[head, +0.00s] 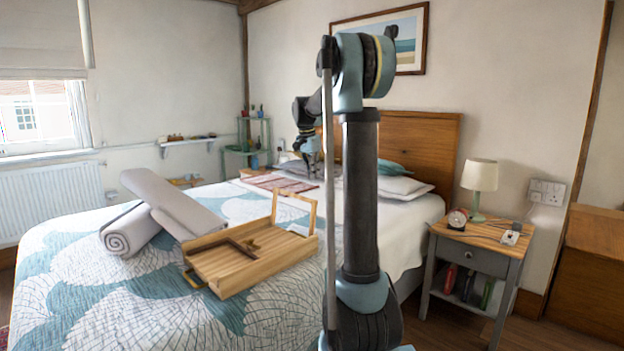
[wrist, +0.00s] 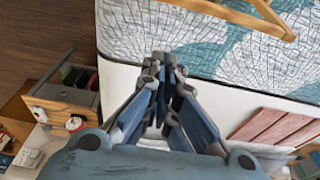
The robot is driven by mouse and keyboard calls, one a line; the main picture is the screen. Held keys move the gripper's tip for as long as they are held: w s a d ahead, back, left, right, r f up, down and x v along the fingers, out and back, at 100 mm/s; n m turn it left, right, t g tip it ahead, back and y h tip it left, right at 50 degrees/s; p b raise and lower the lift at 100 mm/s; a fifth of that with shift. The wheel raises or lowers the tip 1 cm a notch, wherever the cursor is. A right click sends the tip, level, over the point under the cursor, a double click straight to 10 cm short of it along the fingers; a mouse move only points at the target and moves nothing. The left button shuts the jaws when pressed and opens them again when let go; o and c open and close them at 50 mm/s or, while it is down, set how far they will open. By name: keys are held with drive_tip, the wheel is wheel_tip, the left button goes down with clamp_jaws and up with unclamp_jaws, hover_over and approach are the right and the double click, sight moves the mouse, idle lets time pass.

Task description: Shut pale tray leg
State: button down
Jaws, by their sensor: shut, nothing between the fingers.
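A wooden bed tray (head: 250,270) lies on the bed's patterned quilt. Its pale leg (head: 314,203), a thin wooden frame, stands up from the tray's far right end. In the wrist view the pale wooden leg (wrist: 232,14) crosses the top edge, apart from my gripper. A darker leg piece (head: 188,278) shows at the tray's left end. My gripper (head: 311,172) hangs above the bed's far part, beyond the tray in the head view. In the wrist view my gripper (wrist: 162,62) is shut and empty, its fingertips touching nothing.
Rolled grey mats (head: 130,232) lie on the bed left of the tray. Pillows (head: 400,187) and the headboard (head: 420,150) are at the back. A nightstand (head: 470,250) with a lamp (head: 480,178) stands on the right. A red striped cloth (wrist: 275,132) lies on the bed.

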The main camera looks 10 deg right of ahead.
wheel_tip(320, 180, down, 7)
drive_tip(key=s+a, duration=0.1)
drive_tip(key=a, duration=0.1)
drive_tip(key=shift+s+f, duration=0.15)
drive_tip(key=shift+s, duration=0.1)
drive_tip(key=shift+d, duration=0.1)
idle(0.4)
drive_tip(key=shift+s, duration=0.15)
